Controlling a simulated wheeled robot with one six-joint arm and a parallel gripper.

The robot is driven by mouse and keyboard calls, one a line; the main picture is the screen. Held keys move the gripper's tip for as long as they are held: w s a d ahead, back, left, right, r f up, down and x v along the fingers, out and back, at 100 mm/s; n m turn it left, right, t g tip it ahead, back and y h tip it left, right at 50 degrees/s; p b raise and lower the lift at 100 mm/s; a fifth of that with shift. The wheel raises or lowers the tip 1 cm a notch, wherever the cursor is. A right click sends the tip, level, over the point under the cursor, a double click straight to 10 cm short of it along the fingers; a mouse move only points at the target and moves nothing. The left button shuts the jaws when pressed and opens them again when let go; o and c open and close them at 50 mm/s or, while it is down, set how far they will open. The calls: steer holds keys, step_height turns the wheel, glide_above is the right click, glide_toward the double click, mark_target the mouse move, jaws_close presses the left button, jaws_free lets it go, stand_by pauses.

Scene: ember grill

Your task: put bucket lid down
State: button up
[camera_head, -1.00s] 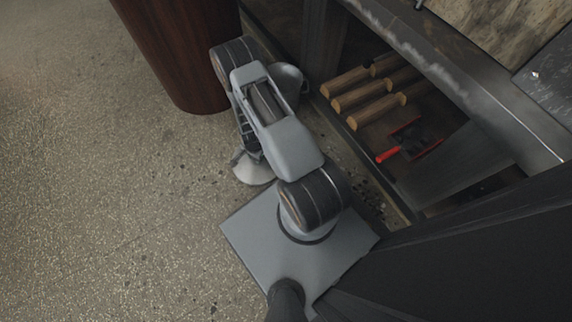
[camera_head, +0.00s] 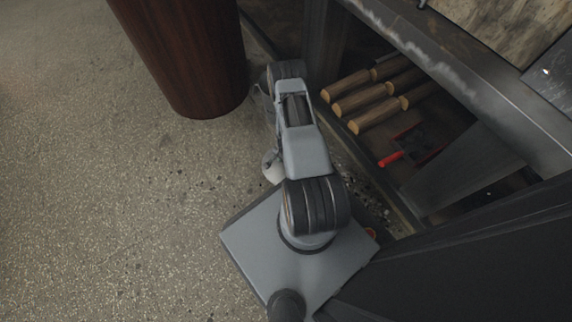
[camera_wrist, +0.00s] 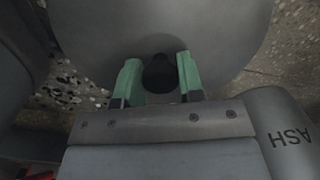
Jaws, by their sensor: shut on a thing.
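The bucket lid (camera_wrist: 215,35) is a wide grey disc with a black knob (camera_wrist: 160,74) in the wrist view. My gripper (camera_wrist: 158,78) is shut on the knob, one green finger on each side. In the head view the pale edge of the lid (camera_head: 271,168) shows just left of my arm, near my base. My arm hides the rest of the lid and my gripper there. The bucket (camera_head: 262,94) is almost wholly hidden behind my arm; only a grey bit shows beside the brown barrel-like container. I cannot tell whether the lid touches the floor.
A dark wood-brown round container (camera_head: 190,60) stands at the upper left. A low shelf at the right holds several logs (camera_head: 365,92) and a red-handled tool (camera_head: 391,160). Dark debris (camera_head: 365,190) lies along the shelf's edge. The speckled floor (camera_head: 120,200) at the left is clear.

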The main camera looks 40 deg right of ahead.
steer(key=shift+d+f, duration=0.25)
steer(key=shift+f, duration=0.2)
step_height(320, 180, down, 3)
steer(key=shift+s+f+b, duration=0.1)
steer(key=shift+b, duration=0.9)
steer(key=shift+d, duration=0.1)
steer(key=o, duration=1.1)
